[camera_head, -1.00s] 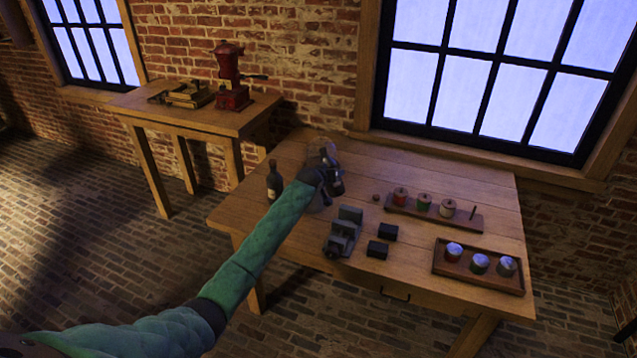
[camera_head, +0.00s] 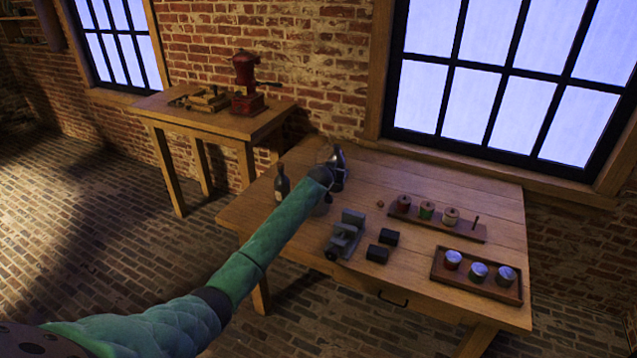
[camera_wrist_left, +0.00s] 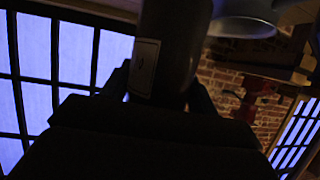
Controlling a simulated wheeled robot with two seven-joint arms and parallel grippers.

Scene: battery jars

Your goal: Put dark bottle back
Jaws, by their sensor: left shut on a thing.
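My left gripper (camera_head: 336,168) is over the back left of the wooden table and is largely hidden by my own forearm in the head view. In the left wrist view it is shut on a dark bottle (camera_wrist_left: 172,50) with a pale label, whose ends are out of that picture. A second dark bottle (camera_head: 282,184) with a pale label stands upright on the table, to the left of the gripper. My right gripper is not in view.
A grey vise (camera_head: 345,235) and two black blocks (camera_head: 377,254) stand mid-table. A rack (camera_head: 460,231) with several small items and a tray (camera_head: 490,289) with three jars are at the right. A side table (camera_head: 215,117) carries a red grinder (camera_head: 245,85).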

